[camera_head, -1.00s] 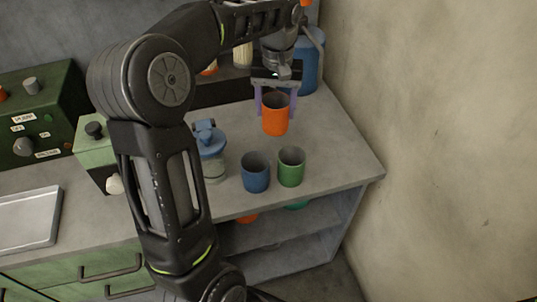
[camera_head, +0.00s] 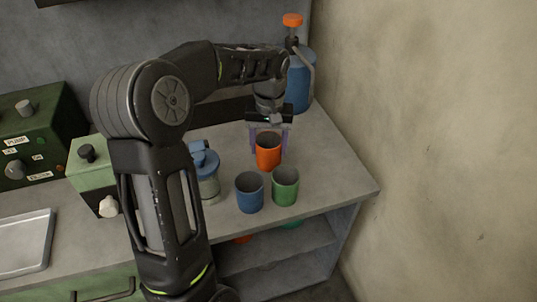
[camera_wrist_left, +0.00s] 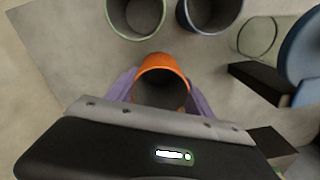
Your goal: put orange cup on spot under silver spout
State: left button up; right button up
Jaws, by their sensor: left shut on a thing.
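The orange cup (camera_head: 268,152) is upright at the back right of the grey counter, behind the blue and green cups. My left gripper (camera_head: 269,143) is shut on it, with purple fingers on both sides. I cannot tell whether the cup's base touches the counter. In the left wrist view the cup (camera_wrist_left: 161,72) sits between the fingers, its mouth open and partly hidden by the gripper body. A blue canister with an orange top (camera_head: 299,80) stands behind the gripper, with a thin grey tube at its side. I cannot make out a silver spout or a marked spot. My right gripper is out of view.
A blue cup (camera_head: 250,193) and a green cup (camera_head: 285,187) stand close in front of the orange cup. A blue-lidded jar (camera_head: 208,178) is left of them. Green control boxes (camera_head: 34,138) are further left. The counter right of the cups is clear up to the wall.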

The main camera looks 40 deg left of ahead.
aim_at(269, 156)
pick_arm(q)
jog(key=shift+f, duration=1.75)
jog(key=shift+f, duration=0.2)
jog(key=o, duration=1.5)
jog(key=shift+r, duration=0.15)
notch_tip(269, 156, up, 12)
jog(key=shift+o, duration=0.5)
jog(key=shift+d, duration=0.1)
